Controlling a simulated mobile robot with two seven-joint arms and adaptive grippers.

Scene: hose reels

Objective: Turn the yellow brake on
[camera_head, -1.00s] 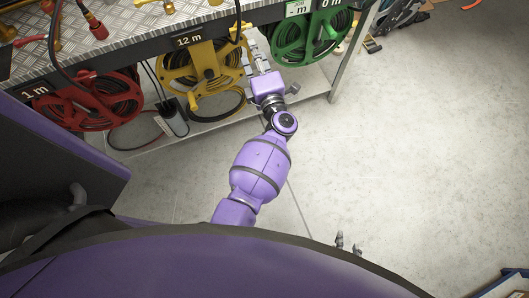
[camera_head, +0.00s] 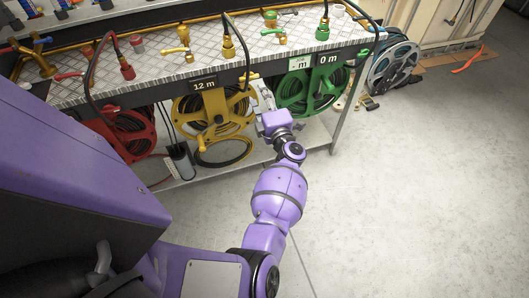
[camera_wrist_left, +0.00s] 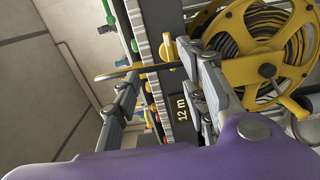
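The yellow hose reel (camera_head: 214,115) hangs under the bench edge below the "12 m" label. A yellow lever, which looks like its brake (camera_head: 244,80), stands at the reel's upper right by the bench edge. My left gripper (camera_head: 262,97) is just right of the yellow reel, near the lever. In the left wrist view the gripper (camera_wrist_left: 165,85) has its fingers spread apart. The yellow reel also shows in that view (camera_wrist_left: 262,45). My right gripper is not in view.
A red reel (camera_head: 130,130) hangs to the left and a green reel (camera_head: 312,92) close on the right of my gripper. Yellow and red valves and fittings stand on the metal bench top (camera_head: 205,42). A grey reel (camera_head: 392,65) stands beyond the bench.

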